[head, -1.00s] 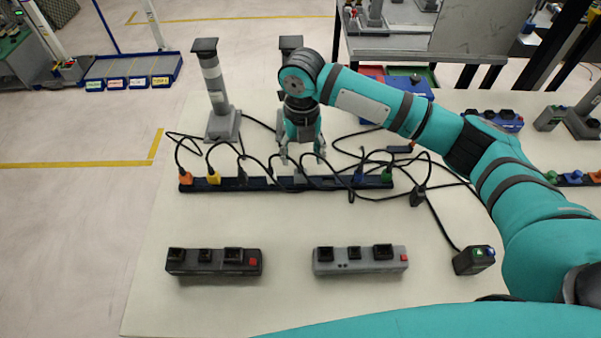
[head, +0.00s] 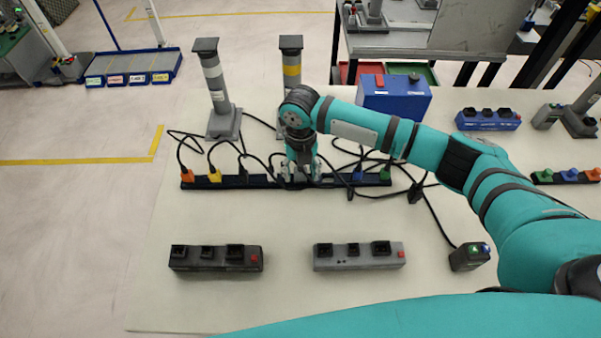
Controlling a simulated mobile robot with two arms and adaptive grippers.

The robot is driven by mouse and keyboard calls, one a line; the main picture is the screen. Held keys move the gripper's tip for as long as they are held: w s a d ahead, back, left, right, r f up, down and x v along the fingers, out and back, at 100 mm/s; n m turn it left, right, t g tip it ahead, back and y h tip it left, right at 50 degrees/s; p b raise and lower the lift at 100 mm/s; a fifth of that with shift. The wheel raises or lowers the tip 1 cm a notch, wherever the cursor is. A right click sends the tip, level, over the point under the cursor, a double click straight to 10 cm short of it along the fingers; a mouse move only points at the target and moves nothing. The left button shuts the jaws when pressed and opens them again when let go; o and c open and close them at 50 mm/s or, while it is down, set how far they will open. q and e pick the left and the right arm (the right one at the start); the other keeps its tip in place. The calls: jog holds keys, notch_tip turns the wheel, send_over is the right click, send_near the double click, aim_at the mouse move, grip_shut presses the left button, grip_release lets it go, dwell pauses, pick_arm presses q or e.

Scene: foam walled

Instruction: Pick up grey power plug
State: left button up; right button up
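A long dark power strip (head: 228,183) lies across the table with several coloured plugs in a row. My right gripper (head: 300,176) points down at the middle of the strip, where the grey plug stood in the earlier view. Its two fingers look spread, one on each side of that spot. The grey plug is now mostly hidden by the gripper, and I cannot tell whether the fingers touch it. My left gripper is not in view.
An orange plug (head: 187,176), yellow plug (head: 215,176), blue plug (head: 357,173) and green plug (head: 385,174) share the strip. Black cables loop behind it. A black socket block (head: 215,262) and a grey one (head: 358,260) lie in front. Two posts (head: 217,90) (head: 291,75) stand behind.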

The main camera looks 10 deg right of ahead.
jog(key=c, duration=0.9)
jog(key=shift+r, duration=0.15)
